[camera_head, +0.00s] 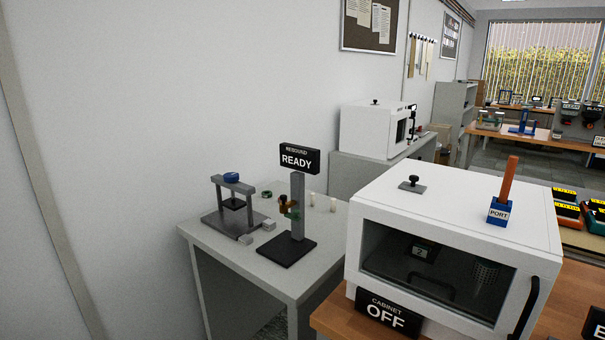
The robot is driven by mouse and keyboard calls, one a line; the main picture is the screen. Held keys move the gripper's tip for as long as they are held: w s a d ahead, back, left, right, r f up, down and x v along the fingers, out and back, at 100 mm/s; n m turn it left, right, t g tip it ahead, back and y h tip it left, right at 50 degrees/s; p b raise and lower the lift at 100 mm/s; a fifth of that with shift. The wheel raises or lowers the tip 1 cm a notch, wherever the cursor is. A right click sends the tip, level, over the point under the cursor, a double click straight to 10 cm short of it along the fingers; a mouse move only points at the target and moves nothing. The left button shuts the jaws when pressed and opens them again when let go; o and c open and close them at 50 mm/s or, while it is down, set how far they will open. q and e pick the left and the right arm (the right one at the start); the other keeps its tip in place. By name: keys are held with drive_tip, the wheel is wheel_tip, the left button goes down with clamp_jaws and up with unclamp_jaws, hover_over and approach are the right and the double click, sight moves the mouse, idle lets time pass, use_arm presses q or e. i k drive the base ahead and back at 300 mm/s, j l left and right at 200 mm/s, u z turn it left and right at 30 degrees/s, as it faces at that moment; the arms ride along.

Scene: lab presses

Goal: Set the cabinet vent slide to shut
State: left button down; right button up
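The white cabinet (458,206) stands on a wooden bench at the right, with a dark glass front and a black handle (528,306) at its front right edge. A black knob (414,180) on a small grey plate sits on the cabinet's top, toward the left; it looks like the vent slide. No label for its position can be read. A sign in front of the cabinet (387,313) reads "CABINET OFF". Neither of my grippers is in view.
A blue block marked "PORT" (499,212) with an upright orange rod (509,178) stands on the cabinet's top right. A grey table (266,271) at left holds a small press (234,205) and a stand under a "READY" sign (299,158). Another white cabinet (366,132) stands behind.

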sight(411, 187)
drive_tip(key=i+j+z, duration=0.1)
drive_tip(key=j, duration=0.6)
drive_tip(key=i+j+z, duration=0.15)
drive_tip(key=j, duration=0.6)
